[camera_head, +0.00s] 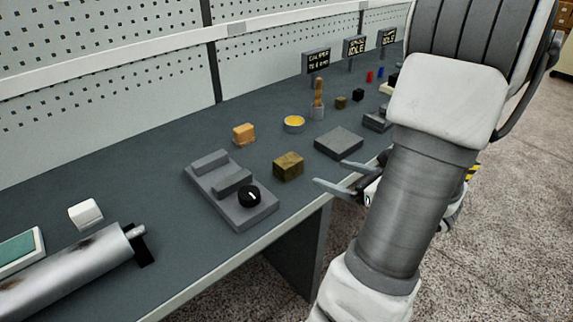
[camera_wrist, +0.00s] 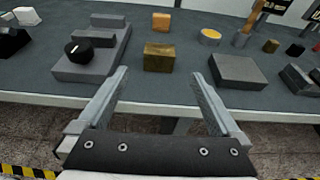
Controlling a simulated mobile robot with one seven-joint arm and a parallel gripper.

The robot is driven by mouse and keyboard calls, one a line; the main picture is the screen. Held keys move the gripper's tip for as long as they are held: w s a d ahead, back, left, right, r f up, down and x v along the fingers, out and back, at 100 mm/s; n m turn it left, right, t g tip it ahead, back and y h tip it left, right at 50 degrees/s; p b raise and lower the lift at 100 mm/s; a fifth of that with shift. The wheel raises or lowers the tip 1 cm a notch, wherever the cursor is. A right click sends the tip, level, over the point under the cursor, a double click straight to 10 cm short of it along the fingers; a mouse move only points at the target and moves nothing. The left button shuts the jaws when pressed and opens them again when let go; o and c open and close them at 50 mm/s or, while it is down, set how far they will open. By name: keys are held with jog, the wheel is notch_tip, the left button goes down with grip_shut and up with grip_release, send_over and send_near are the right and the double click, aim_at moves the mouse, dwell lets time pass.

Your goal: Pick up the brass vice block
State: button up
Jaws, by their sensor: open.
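The brass vice block (camera_head: 288,166) is a mottled yellow-brown block on the dark bench top, near the front edge. It stands between a grey vice with a black knob (camera_head: 231,189) and a flat grey block (camera_head: 338,142). In the wrist view the brass block (camera_wrist: 159,57) sits upright, ahead of my fingers and about midway between them. My gripper (camera_head: 340,177) is open and empty in front of the bench edge, apart from the block. In the wrist view both fingers of my gripper (camera_wrist: 163,83) show, spread wide.
Behind the brass block are an orange block (camera_head: 244,133), a yellow-filled dish (camera_head: 293,123) and a wooden-handled brush in a cup (camera_head: 318,100). A smaller brass-coloured block (camera_head: 341,102) stands farther along. A metal cylinder (camera_head: 75,275) and a white block (camera_head: 85,213) lie at left.

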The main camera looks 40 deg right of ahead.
jog(key=b, duration=0.2)
send_near(289, 160)
jog(key=x, duration=0.5)
jog(key=shift+w+r, duration=0.15)
jog(key=x, duration=0.5)
jog(key=shift+f+b, duration=0.25)
jog(key=shift+b, duration=0.05)
grip_shut()
